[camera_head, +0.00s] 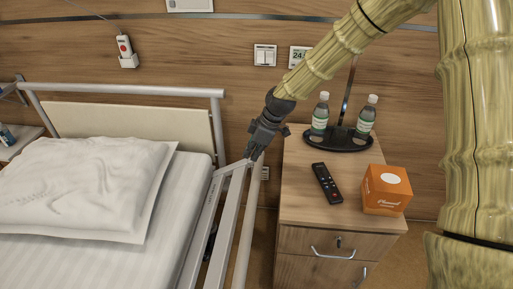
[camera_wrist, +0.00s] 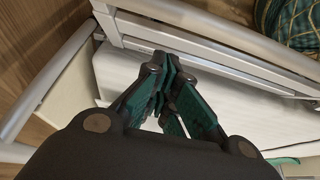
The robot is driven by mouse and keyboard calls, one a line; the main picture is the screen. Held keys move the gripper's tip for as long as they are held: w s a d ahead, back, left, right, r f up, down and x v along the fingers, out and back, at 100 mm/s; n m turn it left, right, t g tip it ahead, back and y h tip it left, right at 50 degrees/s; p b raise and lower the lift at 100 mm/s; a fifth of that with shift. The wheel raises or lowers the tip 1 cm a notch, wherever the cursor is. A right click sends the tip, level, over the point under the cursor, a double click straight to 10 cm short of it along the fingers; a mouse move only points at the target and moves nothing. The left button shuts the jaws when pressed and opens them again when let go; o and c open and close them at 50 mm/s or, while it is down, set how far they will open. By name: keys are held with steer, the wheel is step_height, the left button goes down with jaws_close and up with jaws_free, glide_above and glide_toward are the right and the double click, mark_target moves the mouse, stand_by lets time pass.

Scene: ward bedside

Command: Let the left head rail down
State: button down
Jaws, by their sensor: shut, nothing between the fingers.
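The bed's grey metal side rail (camera_head: 228,208) runs along the mattress edge beside the nightstand. In the wrist view, its pale bars (camera_wrist: 215,42) cross above the fingers. My gripper (camera_head: 254,156) is at the rail's head-end top corner, pointing down, with its fingertips close to it. I cannot tell whether they touch. In the wrist view, my gripper (camera_wrist: 162,72) has its dark green finger pads together with nothing between them, over the white mattress (camera_wrist: 95,75). No latch can be made out.
The nightstand (camera_head: 300,215) stands right of the rail. A pillow (camera_head: 85,188) lies on the bed. The headboard (camera_head: 130,122) is behind my gripper's left. A narrow gap separates rail and nightstand.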

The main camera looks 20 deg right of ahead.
steer(key=shift+a+f+p, duration=0.15)
steer(key=shift+f+p, duration=0.15)
steer(key=shift+f, duration=3.85)
